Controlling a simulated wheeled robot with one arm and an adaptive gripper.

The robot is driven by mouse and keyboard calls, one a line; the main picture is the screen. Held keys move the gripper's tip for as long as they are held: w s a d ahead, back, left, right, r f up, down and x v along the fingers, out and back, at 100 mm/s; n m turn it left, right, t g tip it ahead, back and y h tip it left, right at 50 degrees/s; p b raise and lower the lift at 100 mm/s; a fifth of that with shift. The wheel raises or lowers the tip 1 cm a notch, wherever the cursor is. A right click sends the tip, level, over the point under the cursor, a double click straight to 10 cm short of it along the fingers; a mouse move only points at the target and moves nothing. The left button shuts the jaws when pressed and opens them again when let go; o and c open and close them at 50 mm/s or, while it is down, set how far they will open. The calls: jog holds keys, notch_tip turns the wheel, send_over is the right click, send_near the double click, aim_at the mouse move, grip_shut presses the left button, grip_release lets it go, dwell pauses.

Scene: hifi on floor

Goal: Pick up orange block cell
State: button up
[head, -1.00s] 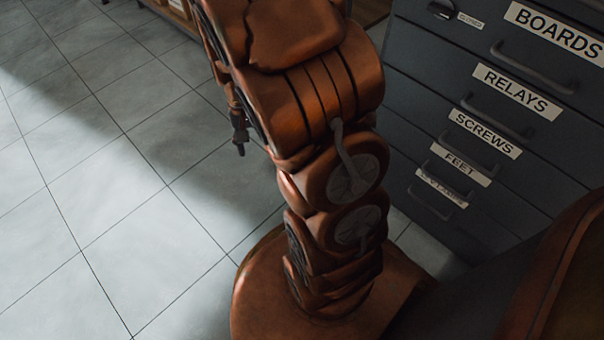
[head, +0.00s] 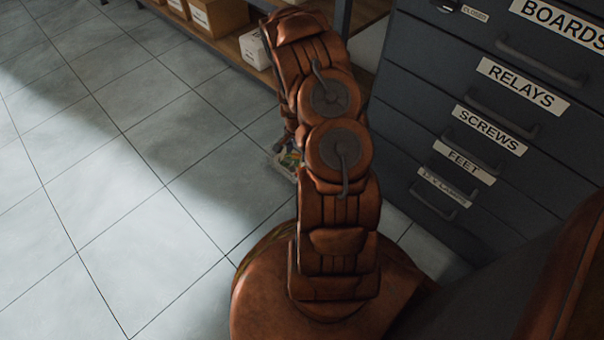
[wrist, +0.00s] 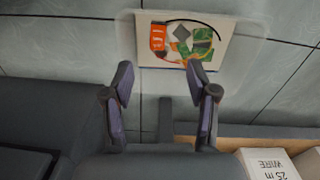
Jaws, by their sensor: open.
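An orange block (wrist: 157,37) with white markings lies in a pale, see-through tray (wrist: 252,45) on the floor, near the top of the wrist view. Green circuit boards (wrist: 203,42) and a grey diamond-shaped piece (wrist: 180,33) lie to its right; an orange strip curves below it. My gripper (wrist: 160,68) is open and empty, its fingers apart, with the block beyond the fingertips in the picture. In the head view, only a small part of the tray's colourful contents (head: 290,158) shows beside my arm; the block cannot be made out there.
A dark drawer cabinet (head: 480,122) with labelled drawers stands close to the right of my arm. A low wooden shelf (head: 232,43) with cardboard boxes (head: 217,15) and a white box (head: 256,48) is behind. Tiled floor (head: 120,190) at left is clear.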

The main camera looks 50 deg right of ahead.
jog(key=shift+m, duration=0.6)
jog(key=f, duration=0.1)
jog(key=d+f, duration=0.1)
jog(key=f, duration=0.1)
jog(key=d+f, duration=0.1)
jog(key=f, duration=0.1)
jog(key=shift+s+f, duration=0.1)
jog(key=shift+s, duration=0.3)
jog(key=shift+a+f+b, duration=0.15)
jog(key=shift+f+b, duration=1)
jog(key=shift+f, duration=0.8)
jog(key=shift+a+f+b, duration=0.1)
jog(key=shift+f+b, duration=1)
jog(key=shift+f, duration=0.8)
jog(key=shift+c, duration=0.3)
grip_shut()
